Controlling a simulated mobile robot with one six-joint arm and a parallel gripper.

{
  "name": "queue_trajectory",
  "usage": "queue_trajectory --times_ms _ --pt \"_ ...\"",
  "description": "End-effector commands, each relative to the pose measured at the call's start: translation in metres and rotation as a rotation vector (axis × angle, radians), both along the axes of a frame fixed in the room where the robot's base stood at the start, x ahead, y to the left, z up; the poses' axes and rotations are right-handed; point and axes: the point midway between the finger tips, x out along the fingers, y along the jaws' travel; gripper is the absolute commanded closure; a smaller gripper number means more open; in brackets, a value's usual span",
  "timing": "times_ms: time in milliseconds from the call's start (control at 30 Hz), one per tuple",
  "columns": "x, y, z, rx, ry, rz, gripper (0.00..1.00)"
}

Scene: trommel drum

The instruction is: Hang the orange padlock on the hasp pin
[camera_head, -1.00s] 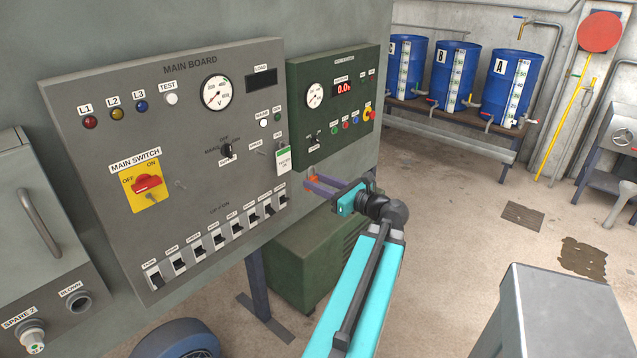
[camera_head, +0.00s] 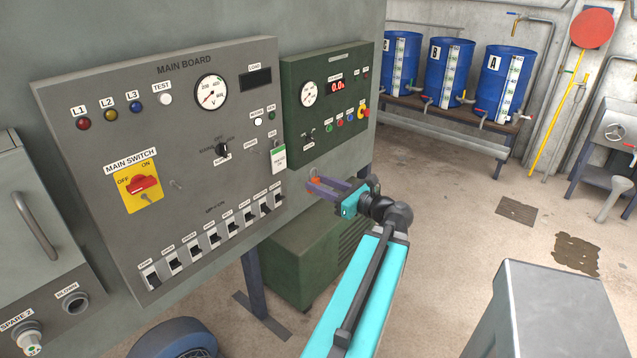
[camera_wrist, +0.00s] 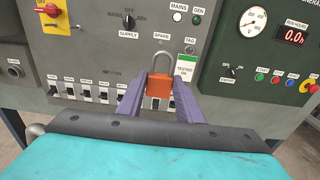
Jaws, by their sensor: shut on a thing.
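The orange padlock (camera_wrist: 159,84) is held between the purple fingers of my gripper (camera_wrist: 160,92), its grey shackle pointing up in the wrist view. A small grey pin (camera_head: 176,184), which looks like the hasp pin, sticks out just right of the red main switch (camera_head: 143,185). The pin also shows at upper left in the wrist view (camera_wrist: 77,27).
The grey main board (camera_head: 95,200) has a row of breaker switches (camera_head: 211,240) along its bottom. A white and green tag (camera_head: 279,158) hangs at its right edge, near my gripper. The green panel (camera_head: 300,135) adjoins it. Open air lies in front of the boards.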

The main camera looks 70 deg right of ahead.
Motion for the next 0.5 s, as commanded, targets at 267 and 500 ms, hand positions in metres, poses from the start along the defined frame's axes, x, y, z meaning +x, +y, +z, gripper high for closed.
queue_trajectory --times_ms 267,500 --pt "-0.010 0.004 0.001 0.000 -0.001 0.000 0.93" --pt "-0.020 0.006 0.001 0.000 -0.001 -0.001 0.93"
